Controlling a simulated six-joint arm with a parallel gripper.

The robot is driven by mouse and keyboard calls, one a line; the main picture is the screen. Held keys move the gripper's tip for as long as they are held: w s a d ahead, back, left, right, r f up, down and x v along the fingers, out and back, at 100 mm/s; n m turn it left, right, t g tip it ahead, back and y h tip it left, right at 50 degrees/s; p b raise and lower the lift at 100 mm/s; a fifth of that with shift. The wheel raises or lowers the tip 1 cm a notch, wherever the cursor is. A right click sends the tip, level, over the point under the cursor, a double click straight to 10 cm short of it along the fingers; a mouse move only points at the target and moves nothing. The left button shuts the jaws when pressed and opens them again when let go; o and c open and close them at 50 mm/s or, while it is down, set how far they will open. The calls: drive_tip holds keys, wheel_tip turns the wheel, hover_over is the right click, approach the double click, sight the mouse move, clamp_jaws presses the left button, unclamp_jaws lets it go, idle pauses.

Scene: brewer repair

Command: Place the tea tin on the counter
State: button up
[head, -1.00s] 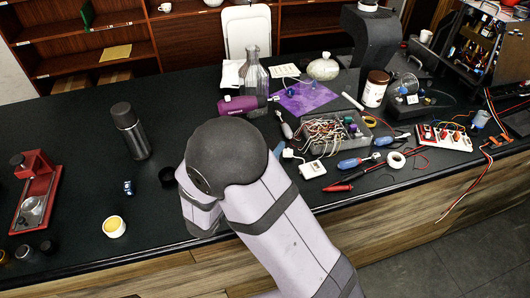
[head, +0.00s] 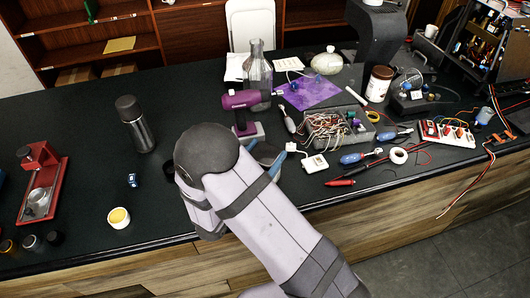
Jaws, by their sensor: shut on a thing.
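I cannot pick out the tea tin with certainty.
A dark flask (head: 132,124), a yellow-filled cup (head: 119,217) and a red press (head: 42,185) stand on the left. A purple drill (head: 250,99), glass bottle (head: 258,72) and wire tray (head: 335,127) crowd the middle. Dark counter is free around the flask.

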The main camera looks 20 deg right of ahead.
drive_tip(key=shift+f, duration=0.15)
drive_tip(key=o, duration=1.2)
drive_tip(key=shift+r, duration=0.2)
drive_tip(key=shift+b+v, duration=1.85)
drive_tip(key=shift+v, duration=4.15)
